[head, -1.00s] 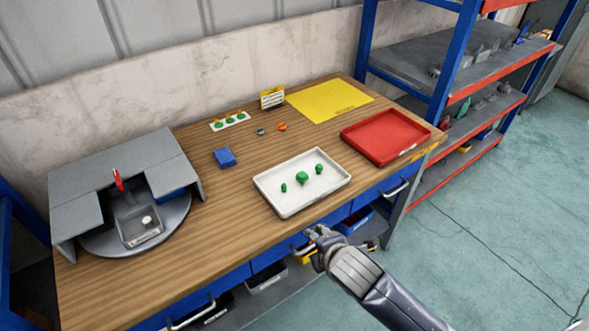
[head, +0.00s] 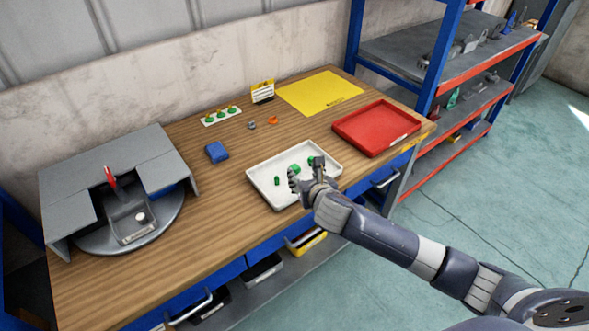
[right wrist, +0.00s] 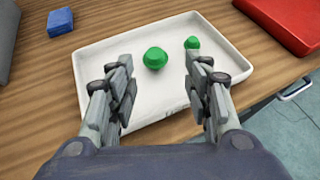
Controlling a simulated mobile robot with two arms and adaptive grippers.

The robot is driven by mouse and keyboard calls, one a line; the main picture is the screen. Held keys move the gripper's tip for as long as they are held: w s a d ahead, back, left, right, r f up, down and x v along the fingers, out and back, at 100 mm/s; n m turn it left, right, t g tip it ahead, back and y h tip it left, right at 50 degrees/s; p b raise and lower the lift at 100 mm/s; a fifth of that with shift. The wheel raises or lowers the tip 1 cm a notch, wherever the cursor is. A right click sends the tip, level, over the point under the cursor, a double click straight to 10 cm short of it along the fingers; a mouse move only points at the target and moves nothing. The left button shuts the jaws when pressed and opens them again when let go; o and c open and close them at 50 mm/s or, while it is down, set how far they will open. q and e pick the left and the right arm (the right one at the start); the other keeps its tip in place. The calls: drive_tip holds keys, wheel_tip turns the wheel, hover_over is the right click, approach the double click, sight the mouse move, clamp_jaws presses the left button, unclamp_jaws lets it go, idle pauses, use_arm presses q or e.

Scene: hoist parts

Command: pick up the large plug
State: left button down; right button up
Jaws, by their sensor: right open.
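The large plug (head: 294,170) is green and rounded. It sits in the middle of the white tray (head: 262,192), partly hidden by my right gripper in the head view. In the right wrist view the large plug (right wrist: 155,58) shows between and beyond the fingertips, not touching them. My right gripper (head: 305,172) is open and empty above the tray's front part; both fingers also show in the right wrist view (right wrist: 158,75). Smaller green plugs lie on either side, one at left (head: 277,181) and one at right (head: 311,159). My left gripper is out of view.
A red tray (head: 375,128) stands to the right, with a yellow mat (head: 318,92) behind. A blue block (head: 216,152) and a grey fixture (head: 120,180) are at left. A strip with several green pieces (head: 220,115) lies at the back.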

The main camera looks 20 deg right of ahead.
sight(295, 169)
drive_tip(key=x, duration=0.2)
drive_tip(key=shift+w+f, duration=0.15)
drive_tip(key=shift+w, duration=0.2)
drive_tip(key=shift+a+p+x, duration=0.2)
drive_tip(key=shift+x, duration=1.05)
drive_tip(key=shift+a+p+x, duration=0.2)
drive_tip(key=shift+x, duration=1.1)
drive_tip(key=c, duration=0.6)
